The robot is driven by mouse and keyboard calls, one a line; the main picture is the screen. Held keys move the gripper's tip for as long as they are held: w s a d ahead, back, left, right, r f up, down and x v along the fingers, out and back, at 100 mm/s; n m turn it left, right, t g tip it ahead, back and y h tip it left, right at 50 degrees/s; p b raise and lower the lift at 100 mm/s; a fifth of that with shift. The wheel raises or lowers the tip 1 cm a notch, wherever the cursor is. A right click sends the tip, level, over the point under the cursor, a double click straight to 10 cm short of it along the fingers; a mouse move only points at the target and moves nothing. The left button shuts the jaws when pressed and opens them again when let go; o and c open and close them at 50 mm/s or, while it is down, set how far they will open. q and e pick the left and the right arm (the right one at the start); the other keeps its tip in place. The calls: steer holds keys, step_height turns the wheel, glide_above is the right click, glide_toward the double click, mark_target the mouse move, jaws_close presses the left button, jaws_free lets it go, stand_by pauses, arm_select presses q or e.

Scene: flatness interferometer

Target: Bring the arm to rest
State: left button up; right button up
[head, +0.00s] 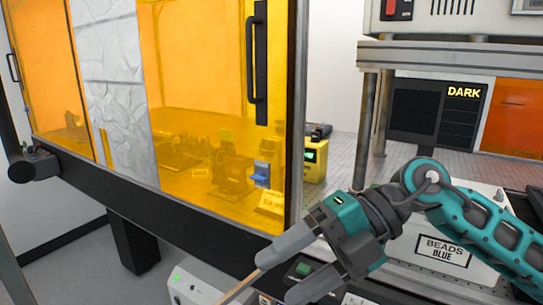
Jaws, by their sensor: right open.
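My right arm (480,228) comes in from the right, with teal and grey links. My right gripper (276,268) is at the lower middle, pointing left and down. Its two grey fingers are apart, and I see nothing clearly held between them. A thin tan rod shows behind the fingertips; I cannot tell whether it touches them. The gripper is in front of the lower edge of the amber enclosure and above small boxes. My left gripper is not in view.
An amber-panelled enclosure (205,130) with black handles (257,65) fills the left. A screen reading "DARK" (436,112) stands behind.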

steer(key=w+d+f+m+t+h, duration=0.1)
steer(key=w+d+f+m+t, duration=0.25)
steer(key=f+m+t, duration=0.65)
steer(key=w+d+f+m+t, duration=0.35)
steer(key=m+t, duration=0.75)
steer(key=m, duration=0.7)
steer(key=s+d+f+m+g+h, duration=0.3)
steer(key=s+f, duration=0.3)
steer(key=f, duration=0.5)
steer(key=s+d+f+m+g+h, duration=0.3)
steer(key=s+d+f+h, duration=0.2)
steer(key=f, duration=0.7)
steer(key=shift+s+m+g+h, duration=0.3)
steer(key=shift+s+h, duration=0.1)
steer(key=shift+s, duration=0.85)
steer(key=shift+d, duration=0.15)
